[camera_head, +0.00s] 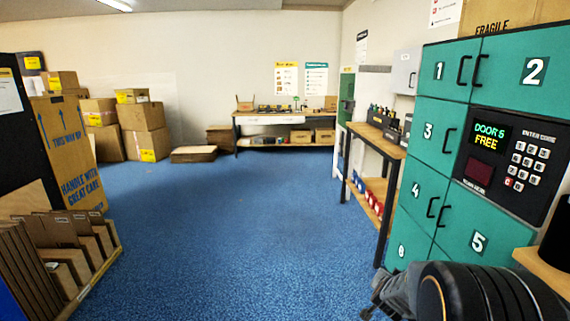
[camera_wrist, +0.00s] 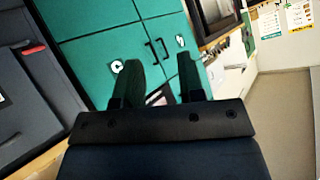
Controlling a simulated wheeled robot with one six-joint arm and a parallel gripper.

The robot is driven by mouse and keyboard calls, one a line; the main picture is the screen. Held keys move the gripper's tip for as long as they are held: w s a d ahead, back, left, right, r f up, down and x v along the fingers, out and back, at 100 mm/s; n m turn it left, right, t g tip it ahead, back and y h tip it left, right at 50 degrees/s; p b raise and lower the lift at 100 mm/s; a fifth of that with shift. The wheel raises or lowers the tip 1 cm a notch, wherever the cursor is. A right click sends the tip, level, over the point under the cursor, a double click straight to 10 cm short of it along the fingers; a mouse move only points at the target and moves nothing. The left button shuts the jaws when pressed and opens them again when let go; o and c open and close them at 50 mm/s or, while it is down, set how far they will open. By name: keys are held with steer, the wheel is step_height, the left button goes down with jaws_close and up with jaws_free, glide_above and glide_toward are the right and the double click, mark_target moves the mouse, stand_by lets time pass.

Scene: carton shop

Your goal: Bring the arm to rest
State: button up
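My gripper (camera_wrist: 158,74) shows in the wrist view with its two dark fingers apart and nothing held between them. It points toward the green locker doors (camera_wrist: 100,62), and I cannot tell the distance to them. In the head view, my arm (camera_head: 485,295) is at the bottom right, bent in front of the lower part of the green lockers (camera_head: 428,180). The gripper's fingers are not clear in that view.
The locker doors look closed, and the keypad display (camera_head: 489,137) reads "DOOR 5 FREE". A wooden shelf bench (camera_head: 378,139) stands beyond the lockers. Stacked cartons (camera_head: 143,116) and a carton rack (camera_head: 110,247) are at left. The blue floor (camera_head: 235,235) between is clear.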

steer(key=s+a+r+n+y+p, duration=0.3)
steer(key=a+r+n+y+p, duration=0.15)
steer(key=a+r, duration=0.65)
steer(key=s+a+r+n+g+y+p, duration=0.1)
steer(key=s+a+r+n+g+p, duration=0.1)
steer(key=s+r, duration=0.4)
steer(key=s+a+r+n+g+y+p, duration=0.1)
steer(key=s+a+r+n+g+p, duration=0.2)
steer(key=s+r+p, duration=0.3)
steer(key=s+a+g+p, duration=0.1)
steer(key=s, duration=0.3)
steer(key=shift+s+a+r, duration=0.3)
steer(key=shift+a+r, duration=0.05)
steer(key=shift+r, duration=0.05)
